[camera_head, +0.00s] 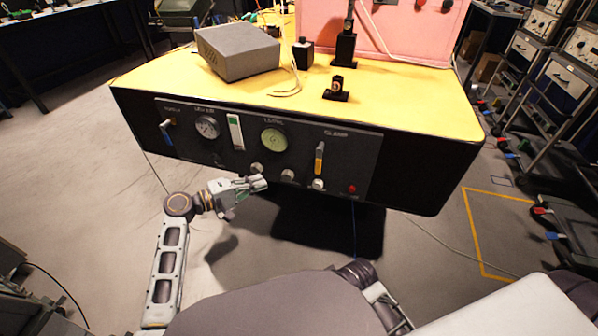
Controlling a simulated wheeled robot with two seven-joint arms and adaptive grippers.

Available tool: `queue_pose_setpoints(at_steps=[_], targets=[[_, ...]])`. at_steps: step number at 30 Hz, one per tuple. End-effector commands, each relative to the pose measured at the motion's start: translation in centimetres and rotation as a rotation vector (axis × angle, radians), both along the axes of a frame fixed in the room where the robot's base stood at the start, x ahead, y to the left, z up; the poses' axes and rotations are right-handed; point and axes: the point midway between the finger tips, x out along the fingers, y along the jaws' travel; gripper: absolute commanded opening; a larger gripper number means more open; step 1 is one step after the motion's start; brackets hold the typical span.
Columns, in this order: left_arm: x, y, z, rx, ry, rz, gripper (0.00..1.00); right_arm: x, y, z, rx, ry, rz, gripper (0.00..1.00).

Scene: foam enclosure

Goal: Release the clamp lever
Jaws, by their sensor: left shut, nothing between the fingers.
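The clamp lever (319,160) is a small upright handle, orange below and pale at its top, under the CLAMP label on the right part of the dark front panel (220,158). My left gripper (263,183) is shut and empty. In the picture it is just below the panel's middle knobs, left of and slightly lower than the lever, and apart from it. I cannot tell whether the gripper touches a knob. My right gripper is not recognisable in view.
The panel also has another lever (167,131) at left, two gauges (207,127), white knobs (288,175) and a red button (352,189). A grey box (238,51) and black fixtures (336,90) stand on the yellow top (420,105). Carts stand at right.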

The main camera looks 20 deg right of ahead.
Motion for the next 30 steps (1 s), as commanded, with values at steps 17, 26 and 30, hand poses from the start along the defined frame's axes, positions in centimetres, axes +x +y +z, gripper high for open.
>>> queue_pose_setpoints(at_steps=[17, 26, 30], targets=[[-1.5, -1.2, 6.4, -0.123, -0.054, -0.105, 0.0, -0.7, 0.3, 3.1, 0.017, -0.017, 0.008, 0.4], [-1.5, -1.2, 6.3, -0.122, -0.054, -0.104, 0.0, -0.7, 0.3, 3.0, 0.017, -0.017, 0.008, 0.4], [-1.5, -1.0, 6.3, -0.122, -0.054, -0.104, 0.0, -0.7, 0.3, 2.9, 0.018, -0.018, 0.008, 0.4]])
